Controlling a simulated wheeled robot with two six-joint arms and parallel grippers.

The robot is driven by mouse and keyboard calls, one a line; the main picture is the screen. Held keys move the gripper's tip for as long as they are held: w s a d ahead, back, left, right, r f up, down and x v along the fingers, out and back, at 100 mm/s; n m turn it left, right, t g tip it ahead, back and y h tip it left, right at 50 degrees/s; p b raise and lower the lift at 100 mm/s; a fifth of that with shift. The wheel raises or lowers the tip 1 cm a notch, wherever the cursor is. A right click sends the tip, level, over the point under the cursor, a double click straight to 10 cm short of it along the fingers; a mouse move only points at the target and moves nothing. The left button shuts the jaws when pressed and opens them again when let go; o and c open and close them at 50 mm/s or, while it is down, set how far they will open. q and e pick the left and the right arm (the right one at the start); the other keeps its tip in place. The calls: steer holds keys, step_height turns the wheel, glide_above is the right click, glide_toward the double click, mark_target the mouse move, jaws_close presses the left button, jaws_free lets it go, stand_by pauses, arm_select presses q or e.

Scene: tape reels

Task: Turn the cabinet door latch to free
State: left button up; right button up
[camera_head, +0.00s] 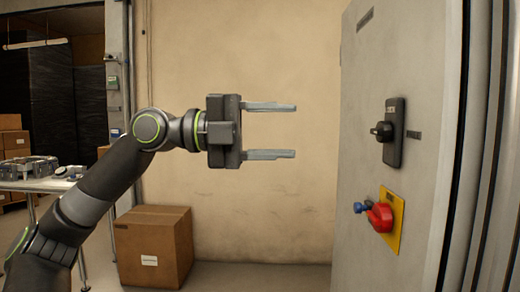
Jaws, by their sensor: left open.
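The grey cabinet door (365,110) stands at the right, seen at a slant. A black latch plate (394,145) with a dark knob (381,131) is on it. I cannot read the latch's position from its markings. My left gripper (296,130) is open and empty, with its two fingers one above the other, pointing right toward the latch. A clear gap lies between the fingertips and the knob. My right gripper is not in view.
Below the latch, a red rotary switch (380,217) with a blue piece sits on a yellow plate (398,209). A cardboard box (153,247) stands on the floor by the beige wall (240,215). A table (40,185) with metal parts is at left. The space before the door is free.

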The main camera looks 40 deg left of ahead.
arm_select(q)
steer(key=shift+b+v, duration=0.95)
steer(key=shift+v, duration=0.25)
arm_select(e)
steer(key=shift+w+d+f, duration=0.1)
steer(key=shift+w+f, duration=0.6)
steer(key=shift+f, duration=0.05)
